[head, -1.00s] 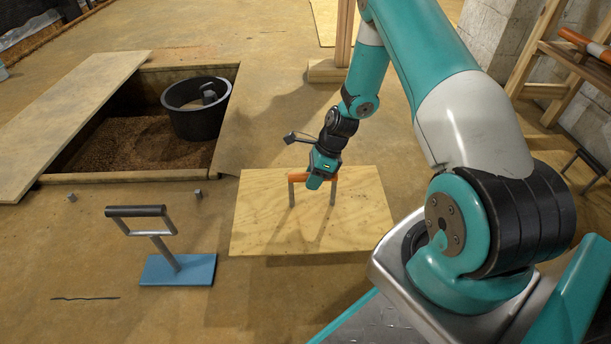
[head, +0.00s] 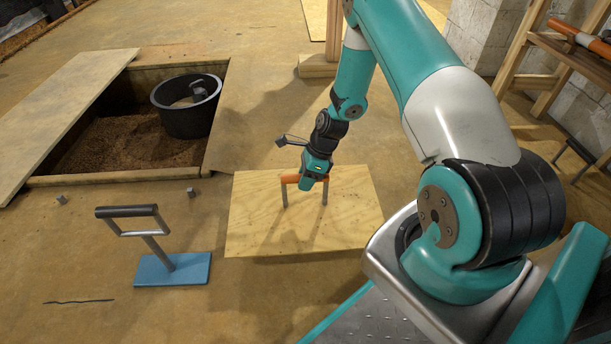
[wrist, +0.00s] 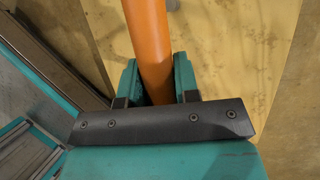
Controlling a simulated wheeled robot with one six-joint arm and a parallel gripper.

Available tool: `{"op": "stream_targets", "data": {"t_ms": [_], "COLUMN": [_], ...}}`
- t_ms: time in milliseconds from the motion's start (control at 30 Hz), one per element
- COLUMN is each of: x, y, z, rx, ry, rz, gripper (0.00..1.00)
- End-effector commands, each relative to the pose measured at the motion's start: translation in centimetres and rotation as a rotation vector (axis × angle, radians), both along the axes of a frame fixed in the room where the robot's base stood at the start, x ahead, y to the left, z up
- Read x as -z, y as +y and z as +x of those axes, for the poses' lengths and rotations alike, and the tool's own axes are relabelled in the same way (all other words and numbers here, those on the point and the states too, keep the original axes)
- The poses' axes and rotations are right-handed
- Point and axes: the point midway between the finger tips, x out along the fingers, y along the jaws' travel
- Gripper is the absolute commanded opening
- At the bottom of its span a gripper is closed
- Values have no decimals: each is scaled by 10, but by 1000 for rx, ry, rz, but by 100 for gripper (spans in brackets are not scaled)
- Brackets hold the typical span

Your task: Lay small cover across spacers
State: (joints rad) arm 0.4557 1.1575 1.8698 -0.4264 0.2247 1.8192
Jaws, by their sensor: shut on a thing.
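The small cover (head: 345,225) is a light plywood board with an orange bar handle on two grey posts. My gripper (head: 309,178) is shut on the orange handle (head: 290,179), around its middle. In the wrist view the handle (wrist: 149,35) runs between my two fingers (wrist: 156,85), with the plywood (wrist: 225,45) below it. The cover looks level; I cannot tell whether it touches the floor or hangs just above it. Two small grey blocks, likely spacers, sit on the floor in front of the pit: a left one (head: 62,199) and a right one (head: 192,192).
An open pit (head: 120,140) holds brown soil and a black bucket (head: 180,120). A long board (head: 60,115) covers its left side. A blue-based stand with a black-topped handle (head: 185,270) stands left of the cover. A wooden post stands behind, a bench at right.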

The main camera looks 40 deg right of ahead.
Motion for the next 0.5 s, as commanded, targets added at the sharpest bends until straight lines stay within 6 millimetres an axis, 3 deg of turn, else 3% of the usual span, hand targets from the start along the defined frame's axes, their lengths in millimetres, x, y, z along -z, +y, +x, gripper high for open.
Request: {"op": "stream_targets", "data": {"t_ms": [500], "x": [38], "y": [0], "z": [1], "rx": [1], "ry": [-2], "rz": [0], "gripper": [0]}}
